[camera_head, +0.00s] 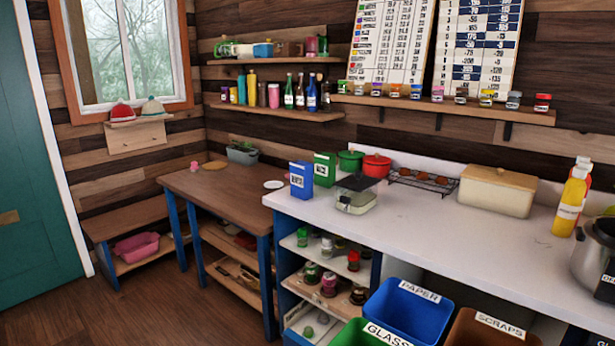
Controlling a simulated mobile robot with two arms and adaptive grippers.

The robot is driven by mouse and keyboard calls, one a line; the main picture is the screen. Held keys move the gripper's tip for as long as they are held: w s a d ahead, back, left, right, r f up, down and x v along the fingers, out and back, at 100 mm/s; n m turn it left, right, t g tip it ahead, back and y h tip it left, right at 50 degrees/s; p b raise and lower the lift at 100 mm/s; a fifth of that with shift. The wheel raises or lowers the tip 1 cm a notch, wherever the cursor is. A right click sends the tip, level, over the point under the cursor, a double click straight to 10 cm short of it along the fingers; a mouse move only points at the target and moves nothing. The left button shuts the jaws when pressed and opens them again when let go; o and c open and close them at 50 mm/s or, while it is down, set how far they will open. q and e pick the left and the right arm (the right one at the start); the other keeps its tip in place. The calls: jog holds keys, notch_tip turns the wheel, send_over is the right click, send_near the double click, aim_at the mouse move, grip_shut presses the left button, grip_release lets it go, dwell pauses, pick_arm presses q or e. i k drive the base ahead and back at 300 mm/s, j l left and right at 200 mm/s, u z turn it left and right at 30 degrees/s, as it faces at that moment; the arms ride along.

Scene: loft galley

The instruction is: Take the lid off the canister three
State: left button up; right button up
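I cannot read a label "three" on any vessel, so I cannot tell which one is canister three. Lidded vessels on the white counter are a green pot (350,161), a red pot (376,166), a clear container with a dark top (356,200) and a cream bin with a tan top (497,192). Small jars stand on the shelves under the counter, among them a green one (302,237), a red one (353,260) and a pinkish one (328,284). Small labelled jars (415,92) line the wall shelf. Neither of my grippers is in view.
Blue (445,318) and green boxes stand on the white counter (420,225) near its left end; open blue paper, green glass and brown scraps bins stand in front. A yellow bottle (570,205) and a metal pot (592,255) are at right. The middle counter is clear.

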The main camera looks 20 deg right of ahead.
aim_at(356, 182)
jog(key=i+j+u, duration=0.2)
jog(key=i+u, duration=0.15)
jog(key=i, duration=0.15)
jog(key=i+u, duration=0.3)
jog(key=i, duration=0.2)
jog(key=i+z, duration=0.45)
jog(key=i+j+z, duration=0.2)
jog(key=z, duration=0.25)
jog(key=i+j, duration=0.05)
jog(key=i, duration=0.05)
